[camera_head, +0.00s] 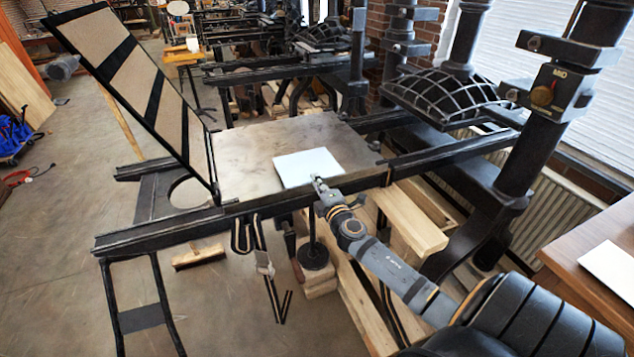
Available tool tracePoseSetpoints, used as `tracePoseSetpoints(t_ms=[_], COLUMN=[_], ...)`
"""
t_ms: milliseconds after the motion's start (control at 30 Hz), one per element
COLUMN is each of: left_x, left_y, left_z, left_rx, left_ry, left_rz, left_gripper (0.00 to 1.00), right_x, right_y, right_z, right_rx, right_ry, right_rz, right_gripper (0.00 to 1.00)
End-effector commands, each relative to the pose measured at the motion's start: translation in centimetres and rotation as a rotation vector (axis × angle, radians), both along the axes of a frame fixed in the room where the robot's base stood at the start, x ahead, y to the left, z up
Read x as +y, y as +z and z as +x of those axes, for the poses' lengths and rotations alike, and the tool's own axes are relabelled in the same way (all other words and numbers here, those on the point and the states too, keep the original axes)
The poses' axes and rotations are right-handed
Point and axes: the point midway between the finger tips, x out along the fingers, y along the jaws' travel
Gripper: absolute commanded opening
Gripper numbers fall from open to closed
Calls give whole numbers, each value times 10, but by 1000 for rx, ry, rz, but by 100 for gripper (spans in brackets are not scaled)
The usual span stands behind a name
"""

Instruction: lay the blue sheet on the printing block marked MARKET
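A pale, faintly bluish sheet (308,166) lies flat over the metal bed (245,160) of the nearest press, toward the bed's right side. No blue printing sheet of stronger colour shows. No block marked MARKET can be read; whether anything lies under the sheet is hidden. My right gripper (318,183) is at the near edge of the pale sheet, touching or just over it. Its fingers are too small to tell whether they are open or shut on the edge. My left gripper is not in view.
A framed, hinged panel (125,85) stands tilted up at the bed's left. A ribbed black press head (450,95) and columns stand to the right. Another white sheet (610,268) lies on a wooden table (570,245) at far right. Floor at left is mostly clear.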

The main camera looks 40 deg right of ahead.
Motion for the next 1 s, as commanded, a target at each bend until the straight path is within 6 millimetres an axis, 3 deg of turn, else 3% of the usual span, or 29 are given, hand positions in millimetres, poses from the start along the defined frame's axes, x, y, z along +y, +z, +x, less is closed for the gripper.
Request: tracePoseSetpoints(t_ms=[167,400,633,700,1000], left_x=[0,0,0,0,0], left_y=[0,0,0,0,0], left_z=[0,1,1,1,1], left_rx=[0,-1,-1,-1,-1], left_ry=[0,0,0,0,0], left_rz=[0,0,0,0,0], left_gripper=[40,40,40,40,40], right_x=[0,0,0,0,0], right_y=[0,0,0,0,-1], right_z=[0,0,0,0,-1], right_rx=[0,0,0,0,1], right_ry=[0,0,0,0,0], right_rz=[0,0,0,0,0], right_gripper=[0,32,33,39,39])
